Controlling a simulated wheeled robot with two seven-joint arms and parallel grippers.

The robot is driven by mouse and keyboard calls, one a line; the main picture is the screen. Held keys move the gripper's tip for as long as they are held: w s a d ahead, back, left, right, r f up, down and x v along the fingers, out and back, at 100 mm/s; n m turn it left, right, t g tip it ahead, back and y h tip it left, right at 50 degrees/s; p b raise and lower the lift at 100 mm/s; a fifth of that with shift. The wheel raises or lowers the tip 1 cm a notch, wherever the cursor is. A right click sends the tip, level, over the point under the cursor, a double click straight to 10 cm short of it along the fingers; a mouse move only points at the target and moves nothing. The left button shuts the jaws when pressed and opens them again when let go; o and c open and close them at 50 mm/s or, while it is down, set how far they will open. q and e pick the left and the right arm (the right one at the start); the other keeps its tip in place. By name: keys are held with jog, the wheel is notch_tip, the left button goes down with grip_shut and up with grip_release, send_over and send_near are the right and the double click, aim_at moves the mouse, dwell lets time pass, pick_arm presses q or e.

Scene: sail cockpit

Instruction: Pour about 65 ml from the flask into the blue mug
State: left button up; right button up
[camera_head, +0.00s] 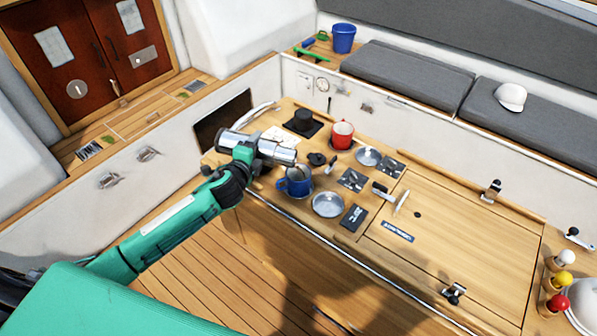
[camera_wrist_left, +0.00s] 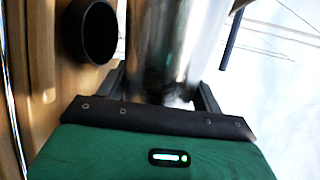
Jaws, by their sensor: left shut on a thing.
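My left gripper (camera_head: 245,156) is shut around a shiny steel flask (camera_head: 275,151). The flask lies nearly on its side, raised above the table, with its right end up and left of the blue mug (camera_head: 298,186) in the head view. I cannot see any liquid stream, and the mug's inside is hard to make out. In the left wrist view the flask (camera_wrist_left: 175,45) fills the middle between the fingers. My right gripper is not in view.
The right part of the wooden table (camera_head: 455,240) is mostly clear.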

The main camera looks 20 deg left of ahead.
pick_arm(q)
jog(key=shift+a+r, duration=0.1)
jog(key=shift+a, duration=0.2)
jog(key=shift+s+a, duration=0.1)
jog(key=shift+a, duration=0.05)
jog(key=shift+r+p, duration=0.2)
jog(key=shift+p, duration=0.1)
dwell(0.8)
jog(key=shift+r, duration=0.1)
dwell(0.8)
